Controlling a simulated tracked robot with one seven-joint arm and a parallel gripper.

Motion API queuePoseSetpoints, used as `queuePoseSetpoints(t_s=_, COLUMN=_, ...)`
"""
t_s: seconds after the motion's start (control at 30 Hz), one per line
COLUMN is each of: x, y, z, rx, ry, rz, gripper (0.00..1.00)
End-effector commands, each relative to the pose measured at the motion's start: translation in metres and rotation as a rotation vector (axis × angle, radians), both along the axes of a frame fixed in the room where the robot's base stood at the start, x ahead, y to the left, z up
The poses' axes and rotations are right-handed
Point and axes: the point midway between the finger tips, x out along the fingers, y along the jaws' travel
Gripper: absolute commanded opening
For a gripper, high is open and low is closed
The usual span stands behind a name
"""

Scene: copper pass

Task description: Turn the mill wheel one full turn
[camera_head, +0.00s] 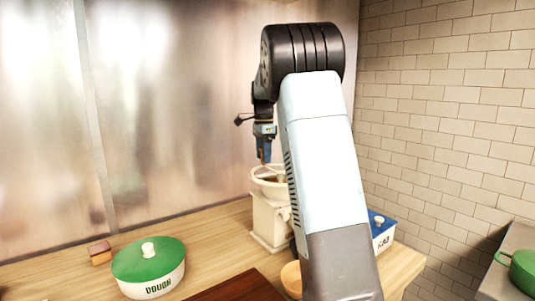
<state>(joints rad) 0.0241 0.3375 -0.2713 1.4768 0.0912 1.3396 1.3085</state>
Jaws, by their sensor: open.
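The mill (268,221) is a cream-coloured body standing on the wooden counter near the middle of the view. Its pale wheel (266,182) lies roughly flat on top, and my arm hides its right side. My gripper (262,162) points down at the wheel from above, with its tips at or just above the far part of the rim. I cannot tell whether the tips touch the wheel. The gripper is open, and its fingers are small in this view.
A round white pot with a green lid (149,265) marked DOUGH stands at the front left, beside a small brown block (99,252). A blue-lidded box (382,231) stands right of the mill. A tan bowl (291,278) and a dark red-brown board (238,288) lie in front. A tiled wall (440,120) bounds the right.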

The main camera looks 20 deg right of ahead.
Motion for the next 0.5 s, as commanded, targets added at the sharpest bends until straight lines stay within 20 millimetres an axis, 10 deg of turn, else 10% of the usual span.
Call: queuePoseSetpoints(t_s=0.5, x=0.0006, y=0.0001, z=0.0008, rx=0.000, ry=-0.002, rz=0.000, gripper=0.08)
